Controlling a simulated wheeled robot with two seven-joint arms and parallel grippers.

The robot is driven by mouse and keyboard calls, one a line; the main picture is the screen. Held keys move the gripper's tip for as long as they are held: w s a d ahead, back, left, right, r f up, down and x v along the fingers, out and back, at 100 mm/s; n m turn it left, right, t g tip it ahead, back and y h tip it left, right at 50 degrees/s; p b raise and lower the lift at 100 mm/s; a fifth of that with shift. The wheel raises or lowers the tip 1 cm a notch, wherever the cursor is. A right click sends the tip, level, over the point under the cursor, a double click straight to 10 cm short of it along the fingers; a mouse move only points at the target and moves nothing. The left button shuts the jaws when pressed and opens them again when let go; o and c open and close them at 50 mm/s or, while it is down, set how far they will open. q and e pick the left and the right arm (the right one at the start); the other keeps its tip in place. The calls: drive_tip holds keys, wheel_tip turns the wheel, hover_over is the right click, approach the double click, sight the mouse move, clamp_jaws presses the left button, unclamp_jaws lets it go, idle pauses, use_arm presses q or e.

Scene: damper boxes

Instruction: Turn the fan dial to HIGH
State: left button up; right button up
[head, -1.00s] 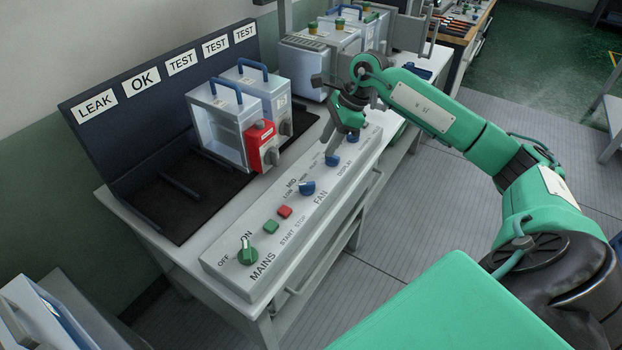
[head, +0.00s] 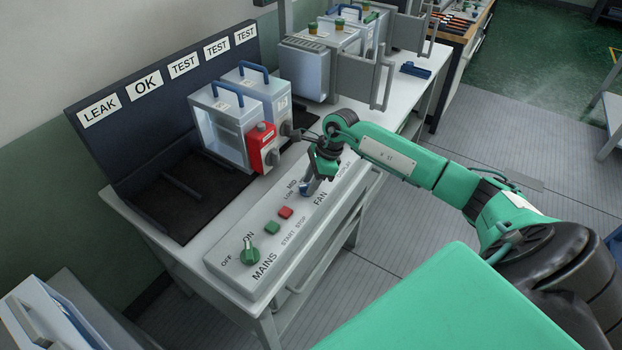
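The fan dial (head: 303,188) is a small blue knob on the sloping light-grey control panel (head: 240,282), above the word FAN. The labels LOW and MID show beside it; the HIGH label is hidden behind my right gripper. My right gripper (head: 309,188) points down at the fan dial, its grey fingertips overlapping the knob in the head view. I cannot tell whether they touch it or how far apart they are. The dial's pointer is too small and covered to read. My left gripper is not in view.
A green mains knob (head: 249,254), a green start button (head: 271,228) and a red stop button (head: 285,212) sit left of the dial. Clear boxes with blue handles (head: 226,92) and a red unit (head: 263,147) stand behind the panel.

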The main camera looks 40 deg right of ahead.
drive_tip(key=shift+c, duration=0.3)
clamp_jaws()
